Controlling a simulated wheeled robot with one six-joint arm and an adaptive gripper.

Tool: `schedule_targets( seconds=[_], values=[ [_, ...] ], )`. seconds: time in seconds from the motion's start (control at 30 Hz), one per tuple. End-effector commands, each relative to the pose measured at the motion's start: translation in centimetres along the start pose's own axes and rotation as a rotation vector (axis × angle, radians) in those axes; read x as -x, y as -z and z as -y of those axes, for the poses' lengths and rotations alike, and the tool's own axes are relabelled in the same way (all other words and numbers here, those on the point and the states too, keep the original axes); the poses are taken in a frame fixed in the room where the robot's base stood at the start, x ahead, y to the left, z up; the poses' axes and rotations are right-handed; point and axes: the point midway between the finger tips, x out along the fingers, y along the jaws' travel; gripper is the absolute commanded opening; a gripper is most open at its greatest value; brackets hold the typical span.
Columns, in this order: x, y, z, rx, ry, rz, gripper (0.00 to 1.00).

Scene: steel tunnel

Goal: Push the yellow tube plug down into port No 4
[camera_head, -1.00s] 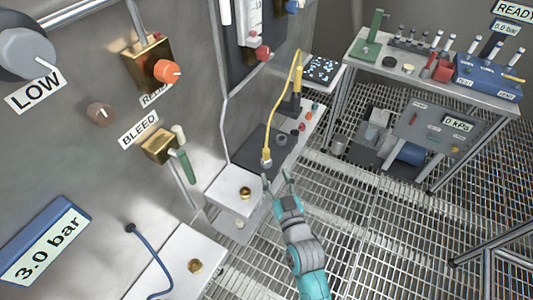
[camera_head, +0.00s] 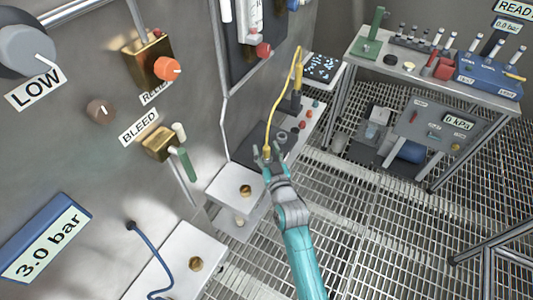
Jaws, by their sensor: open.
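The yellow tube (camera_head: 270,122) hangs in a curve from a yellow and black fitting and runs down to its plug (camera_head: 267,151) at the dark block (camera_head: 244,150) on the wall ledge. My gripper (camera_head: 267,153) is open, with its fingers on either side of the plug end. I cannot tell whether the fingers touch the plug. The port under the plug is hidden by my gripper, and no number 4 can be read there.
A white ledge with a brass fitting (camera_head: 245,190) is just left of my arm. A blue hose (camera_head: 146,255) and another brass fitting (camera_head: 196,264) are lower left. A steel bench (camera_head: 432,80) with tubes stands at the back right.

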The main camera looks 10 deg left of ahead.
Motion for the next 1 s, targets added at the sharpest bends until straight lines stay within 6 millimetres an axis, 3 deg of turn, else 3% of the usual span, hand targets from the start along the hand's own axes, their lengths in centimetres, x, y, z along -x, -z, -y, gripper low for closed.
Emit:
schedule_targets(
  seconds=[0.23,0.43,0.77,1.0],
  values=[
    [-0.1,0.0,0.0,0.0,0.0,0.0,0.51],
    [-0.1,0.0,0.0,0.0,0.0,0.0,0.01],
    [-0.1,0.1,0.0,0.0,0.0,0.0,0.0],
    [-0.1,3.2,0.0,0.001,0.0,-0.004,0.0]
  ],
)
